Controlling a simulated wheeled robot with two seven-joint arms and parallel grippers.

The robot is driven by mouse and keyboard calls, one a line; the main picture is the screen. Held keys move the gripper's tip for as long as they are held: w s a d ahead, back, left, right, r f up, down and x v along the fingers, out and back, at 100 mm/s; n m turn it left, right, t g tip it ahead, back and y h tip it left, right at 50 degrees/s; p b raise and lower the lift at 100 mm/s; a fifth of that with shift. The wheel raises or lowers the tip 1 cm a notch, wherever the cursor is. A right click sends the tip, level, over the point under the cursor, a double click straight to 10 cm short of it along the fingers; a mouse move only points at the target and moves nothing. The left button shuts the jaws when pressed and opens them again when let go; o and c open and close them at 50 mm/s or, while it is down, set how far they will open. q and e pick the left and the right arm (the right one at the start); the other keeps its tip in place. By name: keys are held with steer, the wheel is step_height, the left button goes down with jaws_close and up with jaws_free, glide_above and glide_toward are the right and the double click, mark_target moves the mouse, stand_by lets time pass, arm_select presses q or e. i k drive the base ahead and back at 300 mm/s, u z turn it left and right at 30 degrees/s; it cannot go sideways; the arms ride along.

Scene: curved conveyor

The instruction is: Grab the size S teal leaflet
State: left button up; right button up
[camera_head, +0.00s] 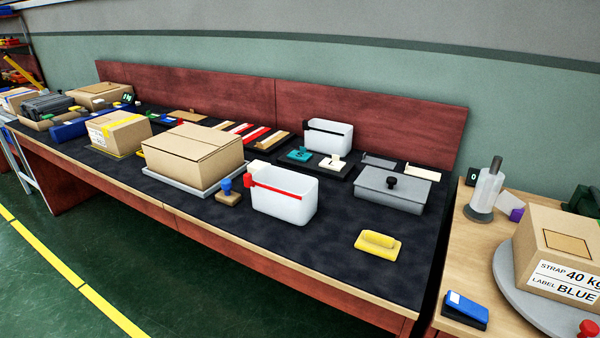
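A small teal piece (300,155) with a dark marking lies on the dark surface toward the back of the long workbench (350,288), in front of the rear white bin (328,137). It looks like the teal leaflet, but the marking is too small to read for certain. A cream piece (334,163) lies just right of it. Neither of my grippers is in view.
A side table (467,233) at right holds a labelled carton (560,255). The bench's front right is mostly clear.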

mark_target(302, 155)
steer(key=z, duration=0.3)
steer(key=k, duration=0.4)
steer(key=u, duration=1.1)
steer(key=i, duration=1)
steer(key=z, duration=0.15)
